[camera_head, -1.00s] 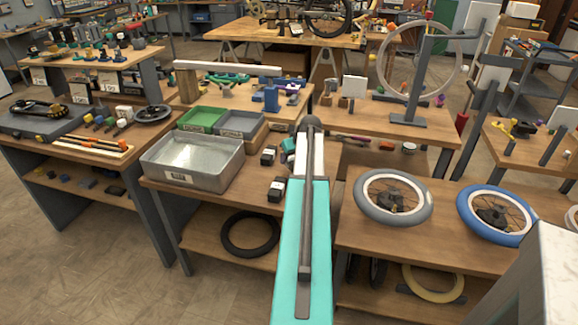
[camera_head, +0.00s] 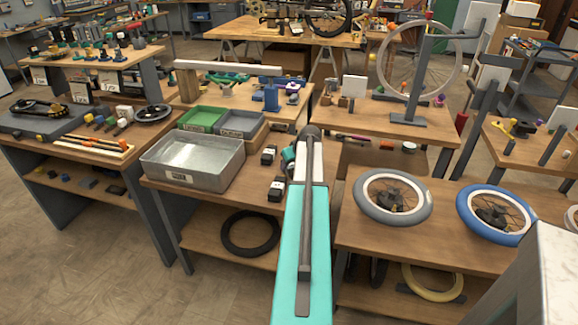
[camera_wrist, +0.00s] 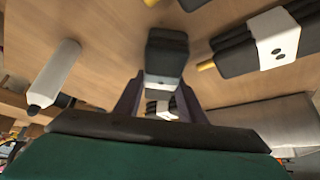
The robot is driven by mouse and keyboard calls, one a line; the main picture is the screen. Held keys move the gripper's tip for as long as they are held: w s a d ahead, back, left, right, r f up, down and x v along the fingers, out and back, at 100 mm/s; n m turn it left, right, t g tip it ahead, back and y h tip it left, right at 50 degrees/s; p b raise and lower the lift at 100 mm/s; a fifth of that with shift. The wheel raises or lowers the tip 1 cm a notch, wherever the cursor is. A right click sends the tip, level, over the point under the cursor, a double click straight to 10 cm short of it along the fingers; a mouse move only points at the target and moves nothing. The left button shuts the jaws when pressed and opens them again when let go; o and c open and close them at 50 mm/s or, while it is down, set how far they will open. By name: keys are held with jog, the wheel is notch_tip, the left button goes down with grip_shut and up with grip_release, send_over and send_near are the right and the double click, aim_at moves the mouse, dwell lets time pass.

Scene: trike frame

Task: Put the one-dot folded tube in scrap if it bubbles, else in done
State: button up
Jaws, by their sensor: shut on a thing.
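In the wrist view my gripper (camera_wrist: 160,98) is shut on a black folded tube (camera_wrist: 167,50) with a white band. The dots on its band cannot be made out. A two-dot folded tube (camera_wrist: 265,42) lies to the right, and another banded tube (camera_wrist: 160,109) shows beyond the fingers. In the head view two black folded tubes, a rear one (camera_head: 268,155) and a front one (camera_head: 277,189), lie on the bench. My gripper (camera_head: 288,158) is mostly hidden behind my arm there. A grey metal tub (camera_head: 193,178) stands to their left; its label is unreadable.
A green bin (camera_head: 183,123) and a grey bin (camera_head: 262,127) stand behind the tub, their labels unreadable. A white cylinder with a dark tip (camera_wrist: 55,75) is at the left in the wrist view. Wheels, one grey-tyred (camera_head: 362,205), lie on the bench at right.

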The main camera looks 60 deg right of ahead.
jog(key=shift+f, duration=0.15)
jog(key=o, duration=1.1)
jog(key=shift+r, duration=0.25)
jog(key=b+v, duration=0.1)
jog(key=v, duration=1)
jog(key=shift+f, duration=0.1)
jog(key=shift+s+a+r, duration=0.15)
jog(key=shift+s+r, duration=0.1)
jog(key=shift+r, duration=0.2)
